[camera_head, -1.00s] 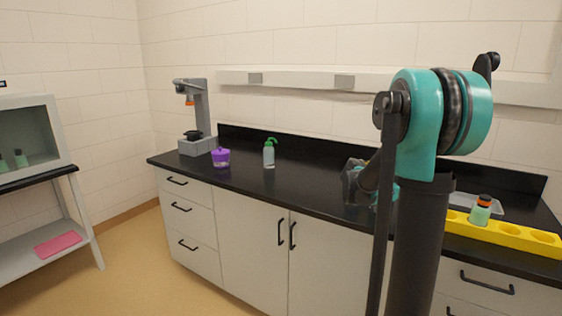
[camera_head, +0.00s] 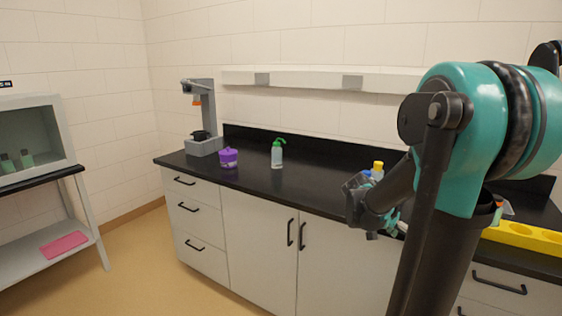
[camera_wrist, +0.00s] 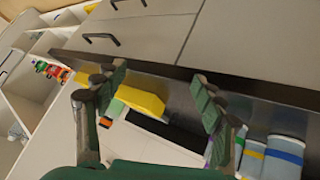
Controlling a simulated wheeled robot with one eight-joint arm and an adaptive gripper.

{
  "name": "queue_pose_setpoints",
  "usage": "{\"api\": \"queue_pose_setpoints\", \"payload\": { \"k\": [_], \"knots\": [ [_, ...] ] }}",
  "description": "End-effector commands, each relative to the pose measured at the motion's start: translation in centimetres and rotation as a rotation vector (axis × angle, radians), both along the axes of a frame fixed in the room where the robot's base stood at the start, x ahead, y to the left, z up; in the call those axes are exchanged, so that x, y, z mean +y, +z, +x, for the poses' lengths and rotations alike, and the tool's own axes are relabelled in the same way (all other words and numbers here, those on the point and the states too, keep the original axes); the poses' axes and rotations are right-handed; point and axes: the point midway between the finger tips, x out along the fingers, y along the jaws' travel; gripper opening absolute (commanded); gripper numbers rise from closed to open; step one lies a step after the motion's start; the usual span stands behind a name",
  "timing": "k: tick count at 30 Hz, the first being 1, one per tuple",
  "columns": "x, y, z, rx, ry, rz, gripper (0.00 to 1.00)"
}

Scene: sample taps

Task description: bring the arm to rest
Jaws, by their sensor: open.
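My gripper (camera_head: 362,205) is at the end of my dark and teal arm, in front of the counter's front edge in the head view. It looks empty there, though its fingers are small and hard to make out. In the wrist view my gripper (camera_wrist: 158,75) shows its two green-padded fingers spread wide apart, with nothing clasped between them. A yellow block (camera_wrist: 142,101) shows beyond the gap between the fingers.
The black counter (camera_head: 320,190) carries a purple pot (camera_head: 228,158), a green-topped wash bottle (camera_head: 277,153), a grey stand (camera_head: 204,145) and a yellow-capped item (camera_head: 378,167). A yellow rack (camera_head: 525,236) is partly behind my arm.

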Motion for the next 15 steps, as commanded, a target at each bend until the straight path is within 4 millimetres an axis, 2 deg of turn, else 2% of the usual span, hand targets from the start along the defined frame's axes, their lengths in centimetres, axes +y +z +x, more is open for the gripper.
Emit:
{"api": "queue_pose_setpoints", "payload": {
  "k": [5, 9, 12, 15],
  "knots": [
    [6.0, -4.7, -4.7, 0.129, 0.323, 0.201, 0.70],
    [11.9, -8.3, -8.6, 0.185, 0.646, 0.343, 0.70],
    [15.3, -9.9, -10.7, 0.189, 0.833, 0.405, 0.70],
    [17.5, -10.7, -12.1, 0.180, 0.961, 0.437, 0.70]
  ]
}}
